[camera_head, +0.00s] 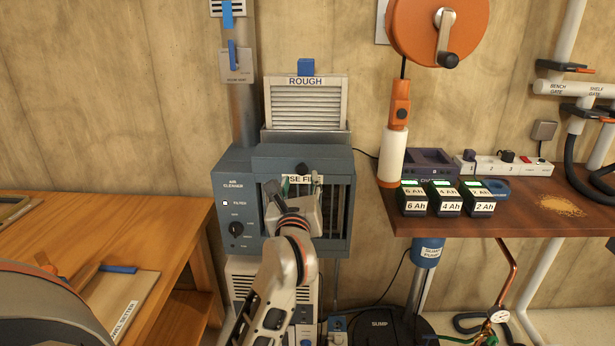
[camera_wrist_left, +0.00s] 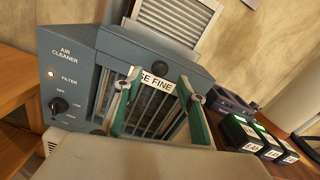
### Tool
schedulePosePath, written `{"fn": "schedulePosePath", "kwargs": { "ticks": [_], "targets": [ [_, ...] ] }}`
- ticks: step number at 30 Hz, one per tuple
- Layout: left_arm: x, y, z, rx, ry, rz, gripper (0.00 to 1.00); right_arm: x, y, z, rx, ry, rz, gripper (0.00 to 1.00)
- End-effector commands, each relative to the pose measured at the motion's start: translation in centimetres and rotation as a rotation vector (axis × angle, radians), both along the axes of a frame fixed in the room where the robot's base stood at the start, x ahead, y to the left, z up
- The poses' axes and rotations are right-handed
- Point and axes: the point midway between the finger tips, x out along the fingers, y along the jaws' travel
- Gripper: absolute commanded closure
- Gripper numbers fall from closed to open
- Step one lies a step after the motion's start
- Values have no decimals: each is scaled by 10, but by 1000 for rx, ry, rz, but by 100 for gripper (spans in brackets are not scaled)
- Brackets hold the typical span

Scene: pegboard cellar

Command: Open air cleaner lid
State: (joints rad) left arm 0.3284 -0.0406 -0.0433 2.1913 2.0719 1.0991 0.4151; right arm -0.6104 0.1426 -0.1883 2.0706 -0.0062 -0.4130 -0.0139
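The air cleaner (camera_head: 229,213) is a blue-grey box below a grey duct, with a dial and a FILTER lamp on its left face; it also shows in the left wrist view (camera_wrist_left: 62,75). Its blue-grey lid (camera_head: 300,154) appears to lie down across the top, with a dark round knob (camera_wrist_left: 160,67) at its front edge. Below it are filter slats and a white label, partly hidden, ending in "SE FINE" (camera_wrist_left: 157,83). My left gripper (camera_head: 302,180) is open and empty in front of the label, its green-padded fingers (camera_wrist_left: 159,80) apart just below the knob. Contact cannot be told.
A louvred panel marked ROUGH (camera_head: 306,103) stands behind the lid. A wooden bench (camera_head: 170,215) is at left. At right, a brown shelf (camera_head: 520,218) holds several batteries (camera_head: 413,201) and a charger (camera_head: 428,161). An orange reel (camera_head: 408,25) hangs above it.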

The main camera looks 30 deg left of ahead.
Motion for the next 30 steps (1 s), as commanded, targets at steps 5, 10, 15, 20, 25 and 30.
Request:
{"fn": "schedulePosePath", "kwargs": {
  "ticks": [5,10,15,20,25,30],
  "targets": [
    [24,15,0,3,0,2,60,-1,0,-3,0,3,0,60],
    [38,23,-1,5,2,1,60,-2,0,-4,-1,5,0,60],
    [41,26,0,4,1,1,60,-1,0,-3,0,4,0,60],
    [41,26,0,4,1,1,60,-1,0,-3,0,3,0,60],
    [41,26,0,5,2,1,99,-1,0,-3,1,5,0,60],
    [41,26,0,5,2,1,100,-2,0,-3,1,5,0,60]
  ]
}}
